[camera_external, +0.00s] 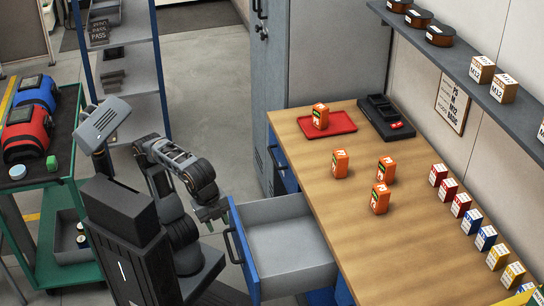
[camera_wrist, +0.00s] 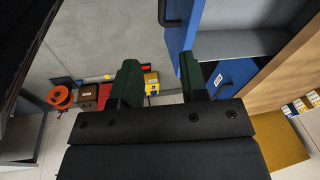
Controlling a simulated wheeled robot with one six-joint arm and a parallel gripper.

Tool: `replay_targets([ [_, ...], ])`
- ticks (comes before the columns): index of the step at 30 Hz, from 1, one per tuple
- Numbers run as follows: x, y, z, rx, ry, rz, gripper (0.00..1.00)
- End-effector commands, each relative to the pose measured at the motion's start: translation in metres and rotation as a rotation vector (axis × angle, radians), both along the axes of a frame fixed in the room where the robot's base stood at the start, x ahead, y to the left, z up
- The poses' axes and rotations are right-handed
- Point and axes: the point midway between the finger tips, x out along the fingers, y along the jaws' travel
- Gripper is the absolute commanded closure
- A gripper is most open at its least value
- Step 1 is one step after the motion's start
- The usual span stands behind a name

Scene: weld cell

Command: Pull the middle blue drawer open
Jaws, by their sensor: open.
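A blue-fronted drawer (camera_external: 243,255) with a grey interior is pulled well out from under the wooden bench. Whether it is the middle one I cannot tell. Its dark bar handle (camera_external: 231,246) runs along the outer face. In the wrist view the blue front (camera_wrist: 184,22) and part of the handle (camera_wrist: 169,14) are at the top. My gripper (camera_external: 211,213) is beside the drawer front's far end. In the wrist view my gripper (camera_wrist: 160,75) has its fingers apart with nothing between them; the handle lies beyond the fingertips. Whether the right finger touches the front is unclear.
The wooden bench (camera_external: 358,230) holds orange boxes (camera_external: 381,198) and a red tray (camera_external: 339,124). A grey cabinet (camera_external: 285,60) stands behind. A green cart (camera_external: 82,274) is at left. Another blue panel (camera_wrist: 232,75) shows below the open drawer. Floor is clear behind my arm.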

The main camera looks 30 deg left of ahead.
Motion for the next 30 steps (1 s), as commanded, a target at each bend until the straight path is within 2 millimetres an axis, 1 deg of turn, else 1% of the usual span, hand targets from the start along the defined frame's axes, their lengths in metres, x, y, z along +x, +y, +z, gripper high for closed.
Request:
replay_targets([
  [1,0.005,0.003,0.004,0.017,-0.032,-0.044,0.60],
  [5,0.011,0.006,0.003,0.062,-0.085,-0.144,0.60],
  [8,0.012,0.008,-0.002,0.076,-0.095,-0.184,0.60],
  [10,0.013,0.007,-0.008,0.077,-0.096,-0.196,0.60],
  [14,0.016,0.004,-0.030,0.077,-0.095,-0.196,0.60],
  [18,0.019,0.000,-0.058,0.078,-0.095,-0.196,0.60],
  [24,0.024,-0.005,-0.094,0.077,-0.094,-0.195,0.60],
  [30,0.027,-0.009,-0.119,0.078,-0.094,-0.195,0.60],
])
